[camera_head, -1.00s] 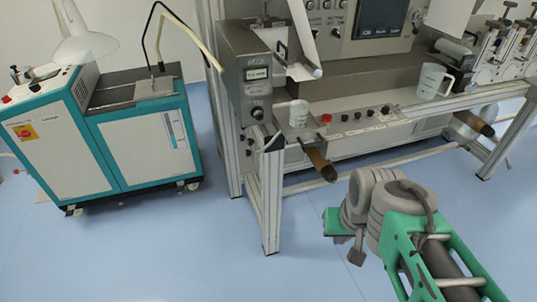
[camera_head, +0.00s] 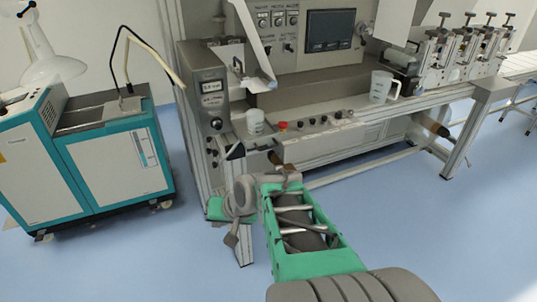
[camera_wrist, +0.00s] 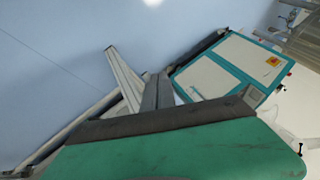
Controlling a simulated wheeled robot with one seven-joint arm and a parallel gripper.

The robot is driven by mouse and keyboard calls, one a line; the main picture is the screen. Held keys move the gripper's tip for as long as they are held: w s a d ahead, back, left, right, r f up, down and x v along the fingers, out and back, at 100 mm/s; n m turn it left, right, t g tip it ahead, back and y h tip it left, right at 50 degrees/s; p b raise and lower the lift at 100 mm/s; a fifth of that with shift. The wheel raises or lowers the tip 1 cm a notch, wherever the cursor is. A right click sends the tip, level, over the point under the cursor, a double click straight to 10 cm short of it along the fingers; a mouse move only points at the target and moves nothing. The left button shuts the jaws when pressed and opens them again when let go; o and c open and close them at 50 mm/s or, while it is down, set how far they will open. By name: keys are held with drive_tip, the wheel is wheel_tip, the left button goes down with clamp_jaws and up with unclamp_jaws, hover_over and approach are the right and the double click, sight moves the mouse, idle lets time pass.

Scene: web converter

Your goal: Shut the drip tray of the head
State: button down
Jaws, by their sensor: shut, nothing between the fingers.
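The head is a grey box (camera_head: 207,92) with a small display and a knob, on the left upright of the converter. A small metal tray (camera_head: 262,137), which looks like the drip tray, juts out beside it with a white beaker (camera_head: 254,121) standing on it. In the head view, my arm reaches toward the left leg of the frame, below and in front of the tray. The fingertips cannot be made out there. In the wrist view, my gripper (camera_wrist: 157,82) shows dark fingers close together with nothing held. The tray cannot be made out in the wrist view.
A teal and white cabinet (camera_head: 118,160) stands at left. The aluminium frame leg (camera_head: 243,245) is close to my arm. A brown roll (camera_head: 432,126) sticks out at right. A measuring jug (camera_head: 383,87) stands on the bench. The blue floor in front is open.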

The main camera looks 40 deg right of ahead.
drive_tip(key=s+d+r+m+t+h, duration=0.1)
drive_tip(key=d+r+m+t+h, duration=0.15)
drive_tip(key=d+m, duration=0.4)
drive_tip(key=s+d+r+m+t+h, duration=0.1)
drive_tip(key=d+r+m+t, duration=0.15)
drive_tip(key=d, duration=0.65)
drive_tip(key=s+d+r+m+t+h, duration=0.2)
drive_tip(key=d+m+t, duration=0.2)
drive_tip(key=d+m, duration=0.3)
drive_tip(key=n, duration=0.1)
approach(260, 132)
drive_tip(key=s, duration=0.1)
drive_tip(key=s+a+f, duration=0.1)
drive_tip(key=s, duration=0.1)
drive_tip(key=shift+a+f, duration=0.15)
drive_tip(key=shift+f, duration=0.05)
drive_tip(key=x, duration=0.4)
drive_tip(key=r+b+x, duration=0.1)
drive_tip(key=x, duration=0.3)
drive_tip(key=b+x, duration=0.1)
drive_tip(key=x, duration=0.4)
drive_tip(key=shift+w+d+r, duration=0.2)
drive_tip(key=shift+r, duration=0.2)
drive_tip(key=shift+w+d+r, duration=0.1)
drive_tip(key=shift+w+d, duration=0.05)
drive_tip(key=shift+w, duration=0.45)
drive_tip(key=shift+r, duration=0.3)
drive_tip(key=shift+r, duration=0.1)
